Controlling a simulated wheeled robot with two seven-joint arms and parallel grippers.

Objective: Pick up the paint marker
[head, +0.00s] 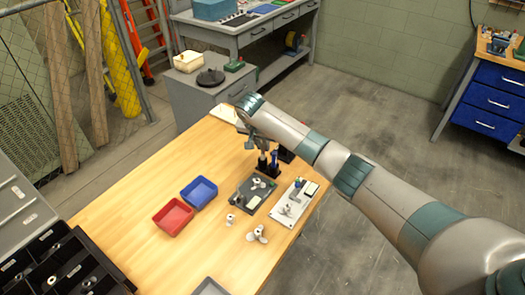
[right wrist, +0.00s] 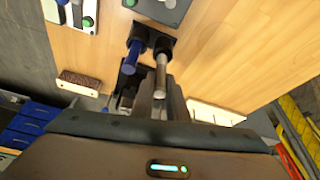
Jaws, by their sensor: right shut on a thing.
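In the right wrist view, the paint marker (right wrist: 161,72), a slim grey stick with a pale end, stands in a black holder cup (right wrist: 162,44). My right gripper (right wrist: 161,98) is shut on it, with its fingers on either side of the shaft. In the head view, my right gripper (head: 250,143) is at the black holders near the table's far right edge, and the grey stick is mostly hidden there. A blue stick (right wrist: 130,58) stands in the neighbouring cup, beside the gripper and apart from it; it also shows in the head view (head: 274,157). My left gripper is not in view.
A red bin (head: 173,217) and a blue bin (head: 199,192) stand on the wooden table (head: 130,215). A dark plate (head: 240,194) and a light plate (head: 291,212) with small parts lie nearer than the holders. White propeller-like pieces (head: 257,235) lie in front.

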